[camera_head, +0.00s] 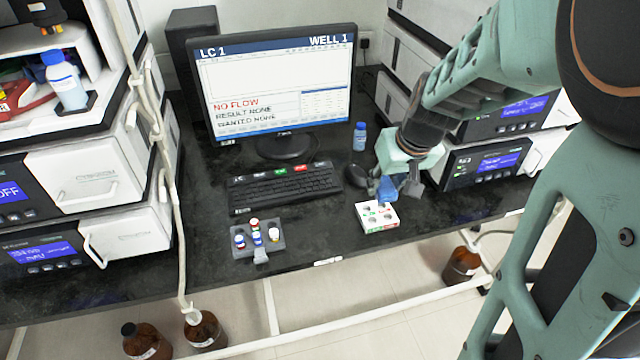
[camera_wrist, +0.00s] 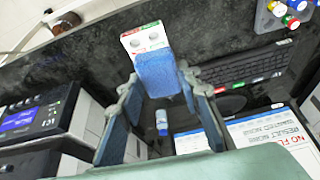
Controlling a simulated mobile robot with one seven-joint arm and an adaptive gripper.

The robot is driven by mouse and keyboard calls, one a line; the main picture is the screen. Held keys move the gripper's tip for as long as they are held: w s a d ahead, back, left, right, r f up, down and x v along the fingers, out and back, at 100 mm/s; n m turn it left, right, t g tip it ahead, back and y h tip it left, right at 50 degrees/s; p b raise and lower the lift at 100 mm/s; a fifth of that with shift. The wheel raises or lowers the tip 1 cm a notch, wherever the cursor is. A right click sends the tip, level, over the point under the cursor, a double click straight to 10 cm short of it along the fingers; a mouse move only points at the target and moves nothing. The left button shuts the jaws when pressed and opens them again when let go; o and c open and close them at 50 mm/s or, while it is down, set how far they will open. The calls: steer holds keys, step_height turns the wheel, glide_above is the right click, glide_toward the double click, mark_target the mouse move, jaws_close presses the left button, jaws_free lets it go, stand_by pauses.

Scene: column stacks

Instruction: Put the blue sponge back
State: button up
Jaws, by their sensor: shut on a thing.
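The blue sponge (camera_head: 387,188) is held at the end of my gripper (camera_head: 395,187), at the back edge of a white block with round wells (camera_head: 377,217). In the wrist view the sponge (camera_wrist: 158,75) is between the fingers of my gripper (camera_wrist: 160,88), and it covers part of the white block (camera_wrist: 145,38). My gripper is shut on the sponge. I cannot tell whether the sponge touches the block or the bench.
A small blue-capped bottle (camera_head: 360,136) stands behind my gripper, near a dark mouse (camera_head: 355,175). A keyboard (camera_head: 285,187) and a grey vial rack (camera_head: 258,240) are to the left. Instrument stacks (camera_head: 490,160) stand at the right. The bench front edge is close.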

mark_target(385, 189)
steer(key=f+b, duration=0.2)
steer(key=f, duration=0.1)
steer(key=shift+w+a+f+n+b, duration=0.2)
steer(key=shift+n+b, duration=0.1)
steer(key=shift+b, duration=0.1)
steer(key=a+f, duration=0.3)
steer(key=a, duration=0.1)
steer(key=w+a+f, duration=0.1)
steer(key=a+f, duration=0.2)
steer(key=a, duration=0.1)
steer(key=w+a+f, duration=0.1)
steer(key=a+f, duration=0.2)
steer(key=a, duration=0.2)
steer(key=shift+a+f+b, duration=0.2)
steer(key=shift+f+b, duration=0.15)
steer(key=shift+f, duration=0.6)
steer(key=shift+a+f+b, duration=0.15)
steer(key=shift+f+b, duration=0.15)
steer(key=shift+f, duration=0.65)
steer(key=shift+f, duration=0.1)
steer(key=o, duration=0.6)
steer(key=shift+f, duration=0.1)
steer(key=o, duration=0.4)
